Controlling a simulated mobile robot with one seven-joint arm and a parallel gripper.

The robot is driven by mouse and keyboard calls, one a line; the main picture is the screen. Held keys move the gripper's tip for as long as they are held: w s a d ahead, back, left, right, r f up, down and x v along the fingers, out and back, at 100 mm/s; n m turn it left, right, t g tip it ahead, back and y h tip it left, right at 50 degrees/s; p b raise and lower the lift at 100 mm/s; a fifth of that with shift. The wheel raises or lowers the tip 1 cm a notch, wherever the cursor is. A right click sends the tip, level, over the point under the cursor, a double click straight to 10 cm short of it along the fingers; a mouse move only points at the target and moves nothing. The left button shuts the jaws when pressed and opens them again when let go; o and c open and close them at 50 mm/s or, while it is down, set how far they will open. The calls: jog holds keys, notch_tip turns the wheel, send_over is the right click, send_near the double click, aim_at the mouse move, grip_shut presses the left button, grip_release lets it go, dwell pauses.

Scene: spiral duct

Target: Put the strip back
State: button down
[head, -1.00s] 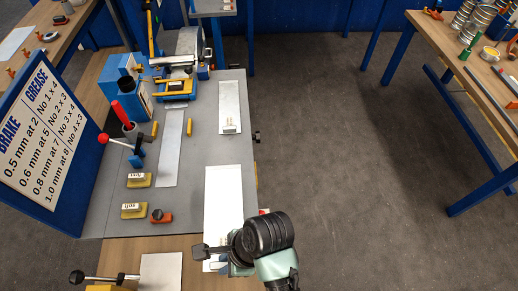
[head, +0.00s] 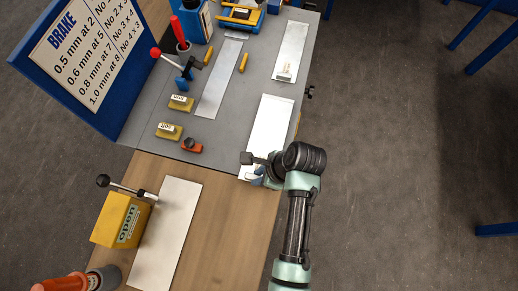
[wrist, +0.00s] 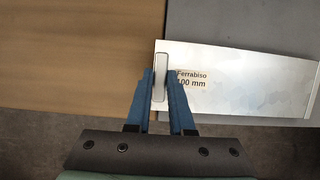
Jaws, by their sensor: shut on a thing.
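The strip in hand is a pale metal sheet (head: 269,122) marked "Ferrabiso 100 mm". In the head view it lies over the near right part of the grey mat. In the wrist view the strip (wrist: 245,82) runs right from my gripper, its end slightly past the mat edge. My gripper (wrist: 161,85) is shut on the light grey grip bar (wrist: 161,62) at the strip's near end. In the head view my gripper (head: 262,172) is partly hidden by my arm. I cannot tell whether the strip touches the mat.
Other pale strips lie on the mat at its middle (head: 222,80) and far right (head: 291,52). Yellow blocks (head: 180,103) and an orange block (head: 192,145) sit left. A pale sheet (head: 166,232) lies by a yellow lever box (head: 120,221) on wood. Bare wood (head: 225,225) lies nearer.

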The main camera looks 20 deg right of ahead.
jog(key=shift+f, duration=0.6)
jog(key=shift+w, duration=0.1)
jog(key=c, duration=0.8)
grip_release()
jog(key=shift+f, duration=0.15)
jog(key=v, duration=1.2)
